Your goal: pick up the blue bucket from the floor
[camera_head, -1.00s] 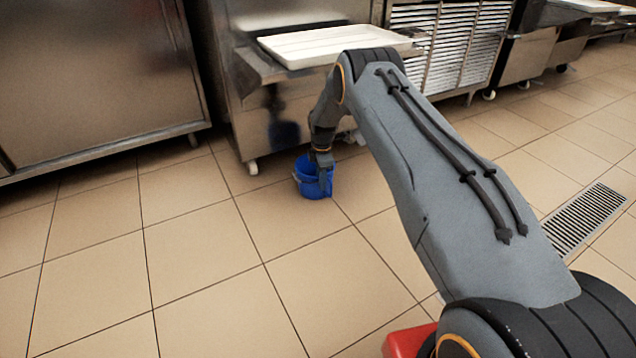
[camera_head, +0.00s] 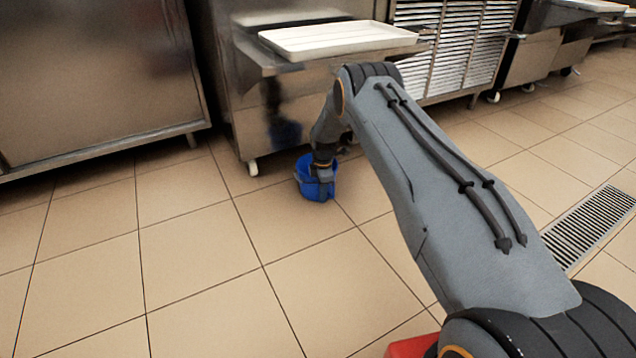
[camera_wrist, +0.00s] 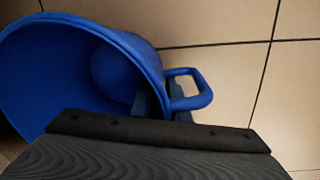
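The blue bucket (camera_head: 308,187) stands on the tiled floor in front of the steel cabinet in the head view. My gripper (camera_head: 325,188) is down at its near right side. In the wrist view the bucket (camera_wrist: 40,75) opens toward the left, with a looped blue handle (camera_wrist: 207,92) on its side. The fingertips (camera_wrist: 168,108) of my gripper straddle the bucket's wall beside the handle, one inside the bucket and one within the handle loop. They sit close against the wall and look shut on it. The dark gripper body hides the lower part of the bucket.
A steel cabinet (camera_head: 225,70) on casters stands right behind the bucket, with a white tray (camera_head: 335,40) on a ledge above. A larger steel unit (camera_head: 95,75) is at the left. A floor drain grate (camera_head: 588,228) lies at the right. The tiles in front are clear.

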